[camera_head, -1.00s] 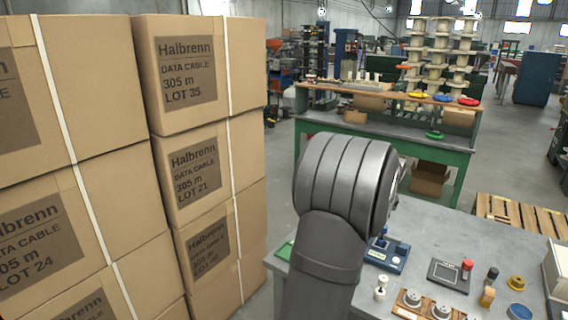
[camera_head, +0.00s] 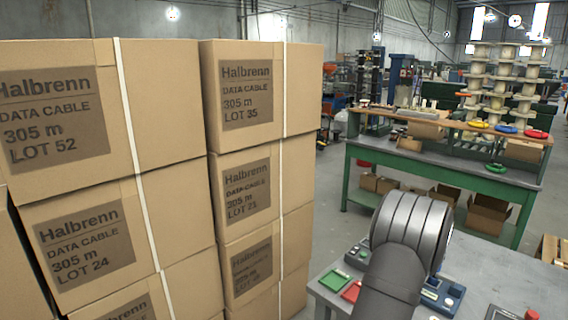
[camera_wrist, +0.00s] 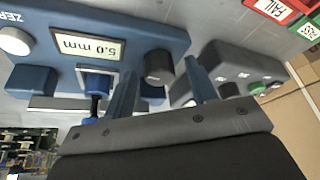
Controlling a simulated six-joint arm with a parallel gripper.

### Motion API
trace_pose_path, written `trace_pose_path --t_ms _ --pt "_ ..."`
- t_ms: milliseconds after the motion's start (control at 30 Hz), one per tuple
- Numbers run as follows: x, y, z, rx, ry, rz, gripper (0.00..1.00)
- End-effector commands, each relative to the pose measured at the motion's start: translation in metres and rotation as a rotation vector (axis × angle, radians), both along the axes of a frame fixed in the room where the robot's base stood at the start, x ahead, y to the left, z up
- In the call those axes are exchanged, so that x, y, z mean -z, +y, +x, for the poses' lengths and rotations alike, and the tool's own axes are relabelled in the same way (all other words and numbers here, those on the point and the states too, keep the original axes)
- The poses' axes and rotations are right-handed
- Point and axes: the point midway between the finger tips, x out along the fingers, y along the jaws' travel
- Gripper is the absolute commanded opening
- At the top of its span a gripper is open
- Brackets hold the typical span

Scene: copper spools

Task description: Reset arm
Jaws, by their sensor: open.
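My gripper (camera_wrist: 160,70) shows in the wrist view with its two fingers apart and nothing between the tips. Beyond the fingers is a blue gauge (camera_wrist: 185,35) with a display reading 5.0 mm, a ZERO label and a dark knob (camera_wrist: 158,65). I cannot tell whether the fingers touch it. In the head view my grey arm covers part of the workbench (camera_head: 480,270), and my gripper is hidden behind it.
A grey button box (camera_wrist: 235,65) lies right of the gauge in the wrist view, with a red FAIL tray (camera_wrist: 275,10) beyond. Stacked Halbrenn cartons (camera_head: 245,190) fill the left of the head view. A green bench (camera_head: 440,165) with spool stacks (camera_head: 505,85) stands behind.

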Motion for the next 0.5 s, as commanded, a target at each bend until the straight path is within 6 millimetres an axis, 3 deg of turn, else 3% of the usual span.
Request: trace_pose_path --t_ms 333,500 --pt "0.000 0.000 0.000 0.000 -0.001 0.000 0.52" --pt "-0.010 0.000 -0.004 0.000 -0.002 -0.001 0.52"
